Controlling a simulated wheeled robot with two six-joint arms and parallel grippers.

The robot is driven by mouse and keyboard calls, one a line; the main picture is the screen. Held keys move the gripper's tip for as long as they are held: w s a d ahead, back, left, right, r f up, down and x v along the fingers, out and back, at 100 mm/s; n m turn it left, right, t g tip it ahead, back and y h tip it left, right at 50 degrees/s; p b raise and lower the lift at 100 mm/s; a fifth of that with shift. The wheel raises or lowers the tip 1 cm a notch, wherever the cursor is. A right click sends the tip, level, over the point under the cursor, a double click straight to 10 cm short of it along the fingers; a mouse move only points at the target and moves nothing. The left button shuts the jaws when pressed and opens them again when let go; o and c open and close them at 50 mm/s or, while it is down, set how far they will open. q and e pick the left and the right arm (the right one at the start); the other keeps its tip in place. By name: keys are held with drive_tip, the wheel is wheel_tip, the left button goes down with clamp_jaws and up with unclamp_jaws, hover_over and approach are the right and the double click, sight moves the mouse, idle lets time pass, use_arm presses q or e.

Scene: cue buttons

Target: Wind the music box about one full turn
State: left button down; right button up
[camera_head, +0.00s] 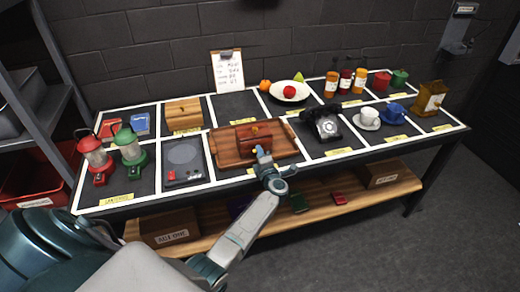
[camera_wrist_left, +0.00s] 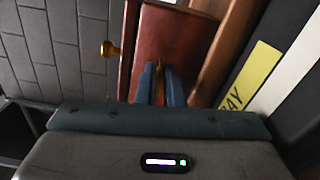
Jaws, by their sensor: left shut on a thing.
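The music box (camera_head: 250,133), a reddish-brown wooden box, sits on a brown wooden tray (camera_head: 223,152) in the middle of the table. It fills the upper middle of the left wrist view (camera_wrist_left: 168,36), with a brass knob (camera_wrist_left: 111,50) sticking out to its left. My left gripper (camera_head: 262,152) is at the box's front side. In the left wrist view its blue fingers (camera_wrist_left: 160,82) are close together against the box, shut on a small part there that looks like the winding crank. The fingers mostly hide that part. My right gripper is not in view.
A black telephone (camera_head: 327,126) stands right of the tray. A dark flat device (camera_head: 184,160) and red and green lanterns (camera_head: 130,151) stand left. A wooden box (camera_head: 183,113) and fruit plate (camera_head: 290,93) are behind. A lower shelf (camera_head: 325,207) holds boxes.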

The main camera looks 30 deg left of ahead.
use_arm(q)
drive_tip(key=shift+m, duration=0.5)
drive_tip(key=shift+p, duration=0.3)
drive_tip(key=c, duration=1.6)
unclamp_jaws()
drive_tip(key=shift+c, duration=0.2)
drive_tip(key=b+v, duration=0.2)
drive_tip(key=v, duration=0.8)
drive_tip(key=shift+s+d, duration=0.2)
drive_tip(key=shift+d, duration=0.1)
